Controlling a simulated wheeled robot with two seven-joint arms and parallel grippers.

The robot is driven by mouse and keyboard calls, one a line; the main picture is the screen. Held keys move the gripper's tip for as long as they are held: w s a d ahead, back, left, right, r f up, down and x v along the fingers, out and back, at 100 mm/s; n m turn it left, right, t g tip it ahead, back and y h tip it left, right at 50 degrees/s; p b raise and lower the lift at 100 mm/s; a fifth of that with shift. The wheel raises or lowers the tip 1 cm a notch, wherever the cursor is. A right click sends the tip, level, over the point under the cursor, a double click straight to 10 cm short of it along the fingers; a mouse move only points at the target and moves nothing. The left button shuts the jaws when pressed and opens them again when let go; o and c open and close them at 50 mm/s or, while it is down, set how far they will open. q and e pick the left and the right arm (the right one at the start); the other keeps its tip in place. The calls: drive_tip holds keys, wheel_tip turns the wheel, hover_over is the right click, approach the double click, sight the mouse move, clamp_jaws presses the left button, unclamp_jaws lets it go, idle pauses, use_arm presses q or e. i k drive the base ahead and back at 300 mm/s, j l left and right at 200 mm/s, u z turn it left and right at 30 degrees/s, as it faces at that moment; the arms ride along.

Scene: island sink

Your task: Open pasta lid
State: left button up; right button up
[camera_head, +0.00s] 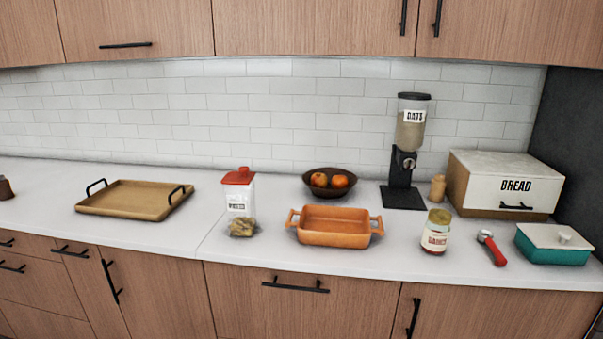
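A clear, squarish jar (240,206) with a white label stands upright on the white counter, left of the orange baking dish. Its label is too small to read surely, but it looks like the pasta container. A red lid (239,176) with a small knob sits on top of it, closed. A small clear pack with yellowish contents (243,228) is right in front of the jar, close to or touching it. Neither of my grippers shows in the head view.
An orange dish (334,227), fruit bowl (330,182) and wooden tray (131,200) flank the jar. Farther right are an oats dispenser (406,150), sauce jar (436,232), red-handled tool (491,248), teal box (553,244) and bread box (506,184).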

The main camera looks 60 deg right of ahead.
sight(243, 177)
drive_tip(key=z, duration=1.65)
